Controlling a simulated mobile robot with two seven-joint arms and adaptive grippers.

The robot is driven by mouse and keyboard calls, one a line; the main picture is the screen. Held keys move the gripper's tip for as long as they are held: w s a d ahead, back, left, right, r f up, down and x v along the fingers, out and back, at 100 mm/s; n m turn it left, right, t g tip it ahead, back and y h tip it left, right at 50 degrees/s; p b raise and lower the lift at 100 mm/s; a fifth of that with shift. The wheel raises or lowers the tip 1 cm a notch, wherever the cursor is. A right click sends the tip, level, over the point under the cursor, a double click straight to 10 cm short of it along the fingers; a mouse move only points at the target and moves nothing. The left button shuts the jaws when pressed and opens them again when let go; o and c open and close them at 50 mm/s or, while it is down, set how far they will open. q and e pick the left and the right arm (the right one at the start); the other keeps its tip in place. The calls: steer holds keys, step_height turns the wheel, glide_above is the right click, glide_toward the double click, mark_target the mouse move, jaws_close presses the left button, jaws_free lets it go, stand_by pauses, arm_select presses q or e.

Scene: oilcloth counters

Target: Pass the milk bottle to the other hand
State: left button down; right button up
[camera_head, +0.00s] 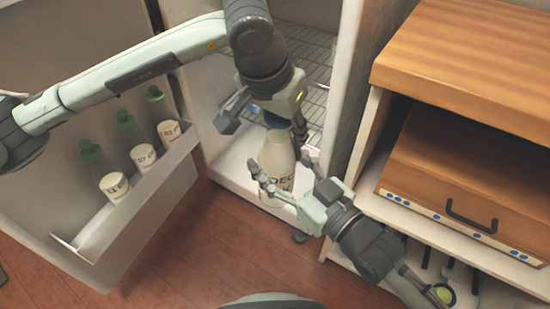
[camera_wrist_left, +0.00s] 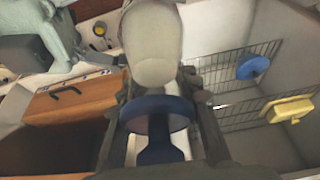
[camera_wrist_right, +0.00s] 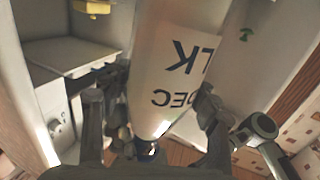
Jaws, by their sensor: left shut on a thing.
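The white milk bottle (camera_head: 278,160) with dark lettering hangs upright in front of the open fridge. My left gripper (camera_head: 268,118) comes down from above and is shut on its top end, at the blue part (camera_wrist_left: 153,112). In the left wrist view the pale bottle (camera_wrist_left: 152,45) extends away between the fingers. My right gripper (camera_head: 287,168) reaches in from the lower right with its fingers spread on either side of the bottle's lower body. In the right wrist view the bottle (camera_wrist_right: 172,65) lies between the open fingers, close to the right one, with a gap at the left.
The open fridge door (camera_head: 105,230) at left has a shelf with three green-capped bottles (camera_head: 115,182). Wire racks (camera_head: 310,60) are inside the fridge. A wooden cabinet (camera_head: 460,155) with a dark handle stands close at right. The wooden floor (camera_head: 190,255) is clear below.

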arm_select(q)
steer(key=shift+d+r, duration=0.15)
steer(key=shift+d, duration=0.05)
arm_select(e)
steer(key=shift+s+a+r, duration=0.1)
steer(key=shift+a, duration=0.1)
steer(key=c, duration=0.9)
arm_select(q)
steer(key=c, duration=1.5)
jaws_free()
arm_select(e)
steer(key=shift+r, duration=0.25)
jaws_close()
arm_select(q)
steer(key=o, duration=0.5)
steer(key=shift+a, duration=0.1)
arm_select(e)
steer(key=shift+f, duration=0.1)
